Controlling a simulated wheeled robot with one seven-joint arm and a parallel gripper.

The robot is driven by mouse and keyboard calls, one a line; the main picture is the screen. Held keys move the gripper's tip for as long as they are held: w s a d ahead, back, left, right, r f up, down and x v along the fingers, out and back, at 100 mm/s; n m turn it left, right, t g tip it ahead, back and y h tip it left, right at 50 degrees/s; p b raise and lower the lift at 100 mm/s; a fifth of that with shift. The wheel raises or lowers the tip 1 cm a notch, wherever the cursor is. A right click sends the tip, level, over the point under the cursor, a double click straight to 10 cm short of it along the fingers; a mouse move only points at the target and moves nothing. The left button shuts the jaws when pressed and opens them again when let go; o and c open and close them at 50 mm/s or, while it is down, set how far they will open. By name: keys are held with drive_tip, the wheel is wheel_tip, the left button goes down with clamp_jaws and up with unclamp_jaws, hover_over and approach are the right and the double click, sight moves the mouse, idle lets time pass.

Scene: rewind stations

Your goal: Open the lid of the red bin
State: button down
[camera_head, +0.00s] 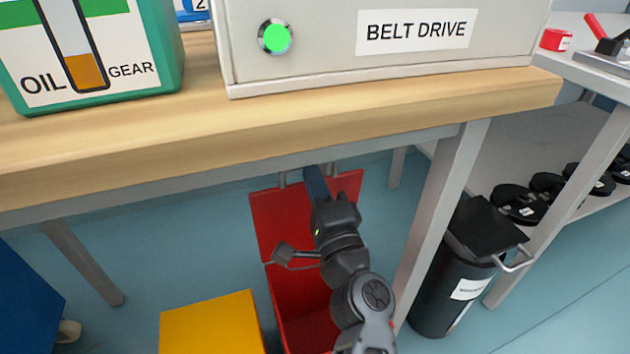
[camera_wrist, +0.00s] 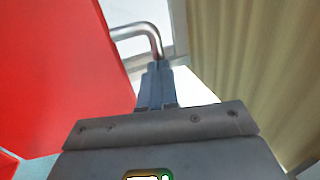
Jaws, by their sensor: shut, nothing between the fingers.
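The red bin (camera_head: 281,300) stands on the floor under the workbench, its dark red inside partly visible. Its lid (camera_head: 270,222) stands raised at the back, and the red panel fills the left of the wrist view (camera_wrist: 50,80). A bent metal handle (camera_wrist: 140,32) is fixed to the lid. My gripper (camera_wrist: 157,68) is shut and empty, its fingertips right at the handle's bend; whether they touch it I cannot tell. In the head view my gripper (camera_head: 313,172) is at the lid's upper edge, just below the bench, and my arm hides part of the lid and bin.
The wooden workbench (camera_head: 300,130) overhangs the lid closely. A yellow box (camera_head: 210,325) is left of the bin. A bench leg (camera_head: 440,215) and a black bin (camera_head: 455,280) are to the right. A blue object (camera_head: 25,300) is at far left.

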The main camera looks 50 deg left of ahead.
sight(304, 162)
drive_tip(key=shift+g+h, duration=0.3)
drive_tip(key=shift+h, duration=0.3)
drive_tip(key=x, duration=0.1)
drive_tip(key=p+x, duration=0.1)
drive_tip(key=x, duration=0.1)
drive_tip(key=p+x, duration=0.1)
drive_tip(key=x, duration=0.1)
drive_tip(key=shift+w+a+f, duration=0.1)
drive_tip(key=shift+a+f, duration=0.1)
drive_tip(key=shift+f, duration=0.05)
drive_tip(key=shift+b+x, duration=0.65)
drive_tip(key=shift+x, duration=0.35)
